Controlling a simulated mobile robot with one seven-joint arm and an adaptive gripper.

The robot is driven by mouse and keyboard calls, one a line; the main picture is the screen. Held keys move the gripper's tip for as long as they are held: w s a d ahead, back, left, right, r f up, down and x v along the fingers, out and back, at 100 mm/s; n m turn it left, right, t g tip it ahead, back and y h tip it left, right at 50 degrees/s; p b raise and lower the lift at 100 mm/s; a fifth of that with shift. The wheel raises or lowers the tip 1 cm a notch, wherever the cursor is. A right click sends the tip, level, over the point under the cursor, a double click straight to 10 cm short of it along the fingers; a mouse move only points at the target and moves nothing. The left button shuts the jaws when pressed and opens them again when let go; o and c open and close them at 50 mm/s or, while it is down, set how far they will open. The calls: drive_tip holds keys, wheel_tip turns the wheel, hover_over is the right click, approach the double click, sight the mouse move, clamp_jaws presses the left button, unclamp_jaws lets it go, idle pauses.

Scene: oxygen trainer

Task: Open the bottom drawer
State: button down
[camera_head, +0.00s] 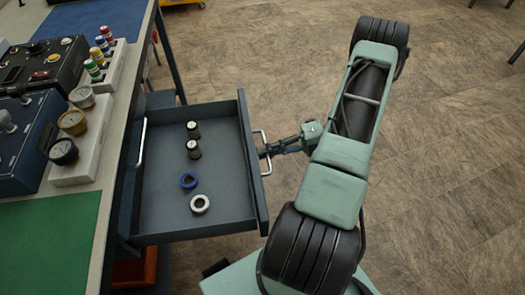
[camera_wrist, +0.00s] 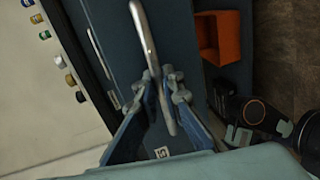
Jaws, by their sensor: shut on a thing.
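A dark blue drawer (camera_head: 218,163) stands pulled out from the right side of the workbench. Its silver bar handle (camera_head: 264,153) is on the outer front. My gripper (camera_head: 269,151) is shut on this handle, reaching it from the right. In the wrist view the handle (camera_wrist: 146,40) runs between the two fingers of my gripper (camera_wrist: 158,92). Another bar handle (camera_head: 141,143) shows at the bench side, left of the open drawer.
The bench top (camera_head: 112,150) carries gauges (camera_head: 72,122), dark control boxes (camera_head: 30,140), coloured fittings (camera_head: 97,58) and a green mat (camera_head: 50,235). An orange-red box (camera_head: 135,270) is low beneath the drawer; it also shows in the wrist view (camera_wrist: 208,38). Floor (camera_head: 440,150) right of my arm is clear.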

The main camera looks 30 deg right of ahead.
drive_tip(key=shift+d, duration=0.1)
idle(0.3)
drive_tip(key=c, duration=2.3)
unclamp_jaws()
drive_tip(key=shift+c, duration=0.2)
drive_tip(key=v, duration=1.2)
